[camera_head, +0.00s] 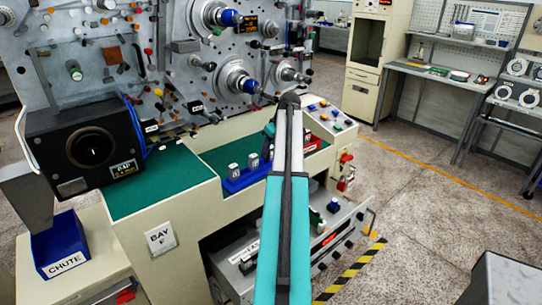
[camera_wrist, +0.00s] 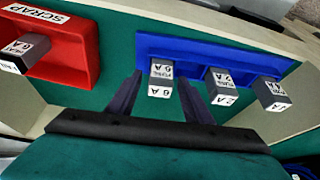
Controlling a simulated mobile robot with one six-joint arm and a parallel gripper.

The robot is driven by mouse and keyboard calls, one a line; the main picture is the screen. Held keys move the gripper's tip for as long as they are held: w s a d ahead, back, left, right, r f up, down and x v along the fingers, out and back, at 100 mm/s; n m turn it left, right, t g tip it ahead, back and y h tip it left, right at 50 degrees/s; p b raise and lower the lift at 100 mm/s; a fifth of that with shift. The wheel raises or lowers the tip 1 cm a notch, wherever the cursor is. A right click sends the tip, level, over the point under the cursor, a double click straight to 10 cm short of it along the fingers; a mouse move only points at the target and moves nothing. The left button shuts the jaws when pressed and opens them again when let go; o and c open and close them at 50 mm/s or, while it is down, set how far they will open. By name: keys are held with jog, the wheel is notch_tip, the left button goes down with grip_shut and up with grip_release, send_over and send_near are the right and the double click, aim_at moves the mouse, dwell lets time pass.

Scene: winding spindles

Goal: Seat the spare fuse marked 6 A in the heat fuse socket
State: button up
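In the wrist view, the fuse marked 6 A (camera_wrist: 160,80) stands in the blue tray (camera_wrist: 190,48), grey with a white label. My gripper (camera_wrist: 160,88) is open, its two dark fingers on either side of this fuse, with gaps visible between fingers and fuse. Fuses marked 2 A (camera_wrist: 222,84) and 4 A (camera_wrist: 271,93) stand in the same tray. A fuse labelled HEAT 6 A (camera_wrist: 25,54) is in the red SCRAP tray (camera_wrist: 75,55). In the head view my arm hides most of my gripper and the 6 A fuse. I cannot make out the heat fuse socket.
In the head view, the blue tray (camera_head: 236,184) and red tray (camera_head: 312,145) sit on the green bench top (camera_head: 160,182). A panel with spindles and knobs (camera_head: 232,80) rises behind. An open drawer (camera_head: 330,246) juts out below. A blue CHUTE box (camera_head: 60,247) is at left.

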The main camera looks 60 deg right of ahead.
jog(key=c, duration=1)
jog(key=shift+r, duration=0.2)
jog(key=shift+r+b, duration=0.65)
jog(key=shift+r, duration=0.7)
jog(key=shift+s+a+r, duration=0.15)
jog(key=shift+r, duration=0.05)
jog(key=s+a+b, duration=0.1)
jog(key=s+a, duration=0.2)
jog(key=s, duration=0.1)
jog(key=s+a+r+b, duration=0.1)
jog(key=s+a, duration=0.2)
jog(key=s, duration=0.1)
jog(key=s+a+b, duration=0.1)
jog(key=s+a, duration=0.2)
jog(key=a, duration=0.1)
jog(key=shift+s+a+r, duration=0.1)
jog(key=shift+s+r, duration=0.15)
jog(key=shift+s, duration=0.15)
